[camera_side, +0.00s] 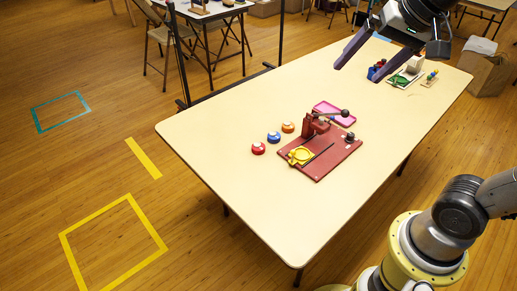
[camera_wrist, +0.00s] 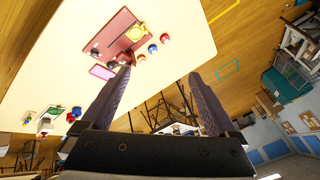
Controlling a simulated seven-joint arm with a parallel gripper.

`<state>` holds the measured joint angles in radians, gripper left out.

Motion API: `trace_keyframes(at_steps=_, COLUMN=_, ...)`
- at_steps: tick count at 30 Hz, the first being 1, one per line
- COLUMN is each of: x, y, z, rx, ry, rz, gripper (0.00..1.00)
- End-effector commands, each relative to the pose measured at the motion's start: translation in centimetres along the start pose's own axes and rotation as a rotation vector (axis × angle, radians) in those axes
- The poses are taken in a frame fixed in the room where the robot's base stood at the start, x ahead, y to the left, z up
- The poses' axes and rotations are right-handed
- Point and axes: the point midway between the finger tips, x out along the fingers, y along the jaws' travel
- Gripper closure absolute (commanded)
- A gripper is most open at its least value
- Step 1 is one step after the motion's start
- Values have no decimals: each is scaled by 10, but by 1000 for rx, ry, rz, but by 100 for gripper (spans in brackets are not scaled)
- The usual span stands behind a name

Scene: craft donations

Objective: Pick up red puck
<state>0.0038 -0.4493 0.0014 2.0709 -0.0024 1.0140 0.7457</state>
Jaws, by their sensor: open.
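The red puck (camera_side: 258,148) lies on the pale table (camera_side: 230,130) at the near left end of a short row of pucks. It also shows in the wrist view (camera_wrist: 165,38), beyond the fingertips. A blue puck (camera_side: 274,137) and an orange puck (camera_side: 288,127) lie beside it, each apart from the others. My gripper (camera_side: 356,73) is open and empty, raised above the far part of the table, well away from the red puck. Both fingers show in the wrist view (camera_wrist: 160,72) with nothing between them.
A red board (camera_side: 325,165) with a lever press and a yellow round piece (camera_side: 300,155) stands right of the pucks. A pink tray (camera_side: 348,121) lies behind it. Several small craft items are at the table's far end. The table's left and near parts are clear.

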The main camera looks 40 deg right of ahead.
Motion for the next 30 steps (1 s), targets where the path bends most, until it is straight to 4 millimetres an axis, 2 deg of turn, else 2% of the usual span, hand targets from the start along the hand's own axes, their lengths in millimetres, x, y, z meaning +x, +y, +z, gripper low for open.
trace_keyframes(at_steps=3, x=16, y=-30, z=-35, rx=141, ry=-26, rz=31, gripper=6)
trace_keyframes(at_steps=8, x=52, y=-65, z=-75, rx=315, ry=-59, rz=81, gripper=6)
trace_keyframes(at_steps=11, x=81, y=-84, z=-96, rx=407, ry=-78, rz=117, gripper=6)
trace_keyframes(at_steps=15, x=132, y=-103, z=-120, rx=517, ry=-104, rz=175, gripper=6)
trace_keyframes(at_steps=17, x=157, y=-109, z=-128, rx=557, ry=-115, rz=202, gripper=6)
trace_keyframes(at_steps=23, x=249, y=-116, z=-142, rx=646, ry=-155, rz=299, gripper=6)
trace_keyframes(at_steps=27, x=314, y=-109, z=-137, rx=654, ry=-191, rz=368, gripper=6)
trace_keyframes(at_steps=30, x=350, y=-99, z=-128, rx=652, ry=-216, rz=413, gripper=6)
